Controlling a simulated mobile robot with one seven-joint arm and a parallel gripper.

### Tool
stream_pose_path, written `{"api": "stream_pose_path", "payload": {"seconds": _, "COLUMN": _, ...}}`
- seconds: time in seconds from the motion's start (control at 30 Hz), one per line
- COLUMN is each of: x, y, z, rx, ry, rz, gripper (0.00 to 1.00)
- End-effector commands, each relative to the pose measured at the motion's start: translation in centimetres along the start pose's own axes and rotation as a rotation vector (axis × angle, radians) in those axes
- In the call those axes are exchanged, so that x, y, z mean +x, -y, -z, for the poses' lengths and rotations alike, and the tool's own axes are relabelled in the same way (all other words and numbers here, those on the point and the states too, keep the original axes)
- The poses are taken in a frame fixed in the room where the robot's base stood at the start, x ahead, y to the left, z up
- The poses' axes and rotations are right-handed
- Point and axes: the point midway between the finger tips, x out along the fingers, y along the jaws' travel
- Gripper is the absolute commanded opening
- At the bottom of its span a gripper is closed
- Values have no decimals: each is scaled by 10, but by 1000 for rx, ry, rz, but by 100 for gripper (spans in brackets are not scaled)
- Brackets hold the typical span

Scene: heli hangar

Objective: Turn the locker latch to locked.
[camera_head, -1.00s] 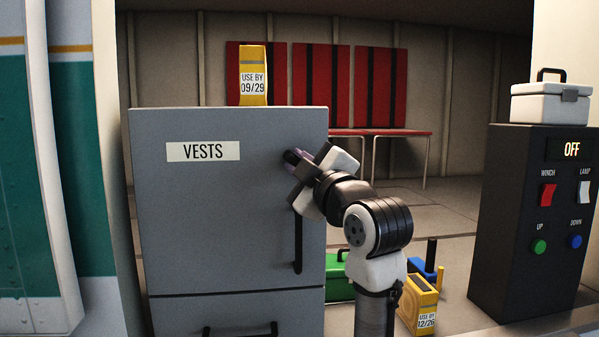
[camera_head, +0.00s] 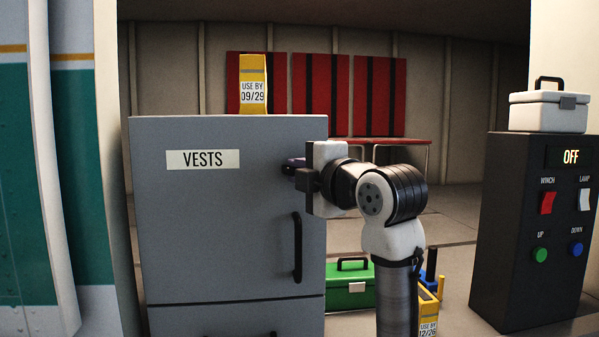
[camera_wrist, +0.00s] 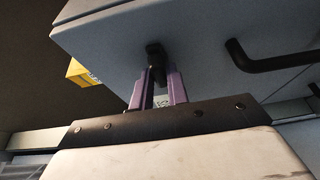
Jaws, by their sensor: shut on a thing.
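The grey locker (camera_head: 205,225) carries a "VESTS" label and a closed-looking door. Its small black latch (camera_wrist: 156,60) is near the door's upper right edge, above the black door handle (camera_head: 297,248). My gripper (camera_head: 293,165) reaches the latch from the right. In the wrist view its two purple fingers (camera_wrist: 158,90) stand on either side of the latch and are shut on it. In the head view my fingers and gripper body hide most of the latch, so its exact angle is hard to tell.
A yellow "09/29" box (camera_head: 253,85) stands on the locker. A green case (camera_head: 348,288) and a yellow "12/26" box (camera_head: 428,312) are on the floor behind my arm. A black control box (camera_head: 535,225) bearing a white case (camera_head: 548,110) stands right.

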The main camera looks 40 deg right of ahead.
Motion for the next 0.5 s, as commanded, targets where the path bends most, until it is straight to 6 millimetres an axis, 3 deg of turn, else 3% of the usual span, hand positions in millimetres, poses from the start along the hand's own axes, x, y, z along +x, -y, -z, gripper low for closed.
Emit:
{"api": "stream_pose_path", "payload": {"seconds": 0.43, "x": 0, "y": 0, "z": 0, "rx": -10, "ry": 0, "rz": 4, "gripper": 0}}
{"api": "stream_pose_path", "payload": {"seconds": 0.47, "x": 0, "y": 0, "z": 0, "rx": -10, "ry": 0, "rz": 4, "gripper": 20}}
{"api": "stream_pose_path", "payload": {"seconds": 0.5, "x": 0, "y": 0, "z": 0, "rx": -10, "ry": 0, "rz": 4, "gripper": 25}}
